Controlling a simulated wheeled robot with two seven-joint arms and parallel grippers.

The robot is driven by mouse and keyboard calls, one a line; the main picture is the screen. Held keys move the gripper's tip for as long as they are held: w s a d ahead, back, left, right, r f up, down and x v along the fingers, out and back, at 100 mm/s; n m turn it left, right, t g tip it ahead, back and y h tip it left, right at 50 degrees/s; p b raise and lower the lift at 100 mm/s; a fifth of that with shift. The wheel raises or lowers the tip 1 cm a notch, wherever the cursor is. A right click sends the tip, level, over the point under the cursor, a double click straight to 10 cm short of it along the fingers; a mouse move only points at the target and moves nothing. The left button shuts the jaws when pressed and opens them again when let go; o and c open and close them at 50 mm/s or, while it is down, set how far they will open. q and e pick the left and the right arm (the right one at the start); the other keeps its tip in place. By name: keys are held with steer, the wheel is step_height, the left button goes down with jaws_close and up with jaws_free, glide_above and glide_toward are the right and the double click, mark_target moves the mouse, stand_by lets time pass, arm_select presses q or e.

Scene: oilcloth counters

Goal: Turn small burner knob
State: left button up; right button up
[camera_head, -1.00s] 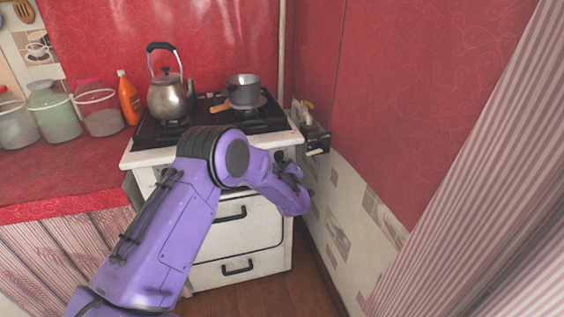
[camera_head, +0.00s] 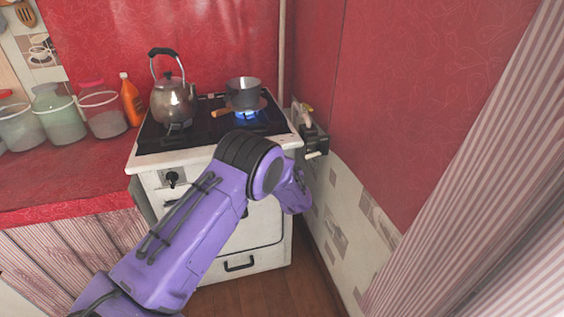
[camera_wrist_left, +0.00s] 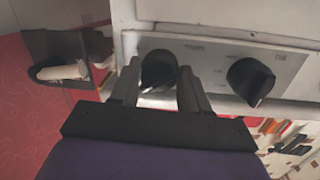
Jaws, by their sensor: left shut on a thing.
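The stove (camera_head: 257,252) is white with a black top. In the left wrist view, a black knob (camera_wrist_left: 158,68) on the grey control panel (camera_wrist_left: 210,56) sits between the fingers of my left gripper (camera_wrist_left: 161,86), which is shut on it. A second black knob (camera_wrist_left: 250,80) is to the right, apart from the fingers. In the head view, my purple left arm hides the gripper and the held knob; another knob (camera_head: 172,179) shows at the stove's left front. A blue flame (camera_head: 247,115) burns under the grey pot (camera_head: 243,92). My right gripper is not seen.
A metal kettle (camera_head: 173,102) stands on the left of the stove top. Jars (camera_head: 103,110) and an orange bottle (camera_head: 130,100) stand on the red counter (camera_head: 60,178). A dark box (camera_head: 314,138) is fixed to the wall close to the stove's right.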

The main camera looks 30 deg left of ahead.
arm_select(q)
steer(key=m, duration=0.3)
steer(key=shift+f+p, duration=0.15)
steer(key=shift+p, duration=0.25)
steer(key=shift+m+g+y, duration=0.3)
steer(key=shift+m+g, duration=0.2)
steer(key=shift+m, duration=1.3)
steer(key=shift+s+f, duration=0.1)
steer(key=o, duration=0.7)
steer(key=shift+o, duration=0.3)
steer(key=shift+d+r, duration=0.1)
steer(key=shift+r, duration=0.1)
steer(key=v, duration=1)
